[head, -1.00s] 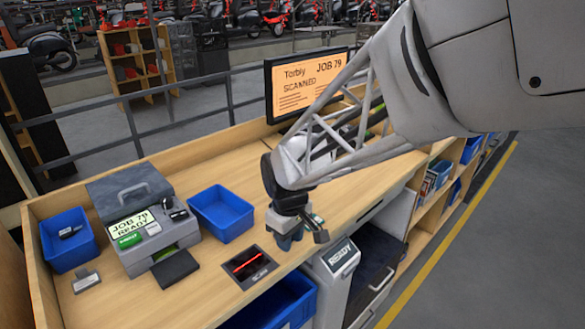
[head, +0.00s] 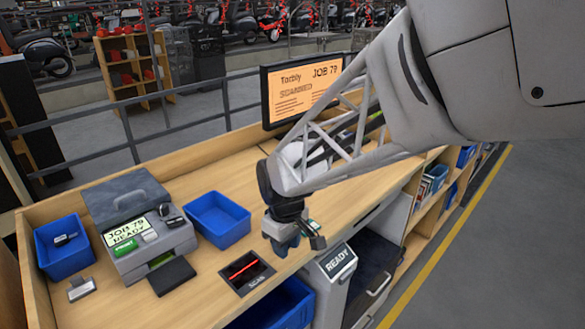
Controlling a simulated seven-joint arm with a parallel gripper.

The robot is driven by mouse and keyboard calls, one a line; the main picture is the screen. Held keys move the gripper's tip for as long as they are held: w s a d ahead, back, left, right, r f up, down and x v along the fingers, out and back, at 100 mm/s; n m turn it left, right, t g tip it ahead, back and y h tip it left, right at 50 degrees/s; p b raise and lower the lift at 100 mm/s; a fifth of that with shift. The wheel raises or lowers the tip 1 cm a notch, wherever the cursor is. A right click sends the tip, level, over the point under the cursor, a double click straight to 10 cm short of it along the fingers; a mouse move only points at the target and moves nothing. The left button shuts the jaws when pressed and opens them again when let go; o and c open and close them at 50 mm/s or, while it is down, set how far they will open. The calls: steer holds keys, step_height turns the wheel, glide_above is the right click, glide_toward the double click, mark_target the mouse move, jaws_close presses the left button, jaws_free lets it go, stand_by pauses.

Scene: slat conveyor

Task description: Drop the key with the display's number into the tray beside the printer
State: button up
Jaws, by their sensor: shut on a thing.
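My gripper (head: 283,246) points down over the bench, right of the scan pad. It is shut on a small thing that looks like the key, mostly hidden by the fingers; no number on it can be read. The display (head: 305,92) shows "JOB 79", Torbly, SCANNED. The grey printer (head: 146,235) also reads "JOB 79 READY". A blue tray (head: 246,219) right of the printer looks empty. Another blue tray (head: 50,264) left of the printer holds a small dark item (head: 66,240).
The scan pad (head: 262,281) with a red line lies at the bench's front edge. A small grey piece (head: 82,289) lies front left. A grey unit marked READY (head: 338,263) and a lower blue bin (head: 278,306) stand in front. The bench behind my gripper is clear.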

steer(key=w+a+r, duration=0.3)
steer(key=w+a, duration=0.3)
steer(key=a, duration=0.2)
steer(key=w+a+r, duration=0.4)
steer(key=w+a, duration=0.2)
steer(key=a, duration=0.2)
steer(key=shift+r, duration=0.2)
steer(key=shift+f, duration=0.2)
steer(key=shift+f, duration=2.85)
steer(key=o, duration=1)
steer(key=shift+c, duration=0.2)
steer(key=shift+r, duration=0.15)
step_height(320, 180, up, 8)
steer(key=shift+f, duration=0.25)
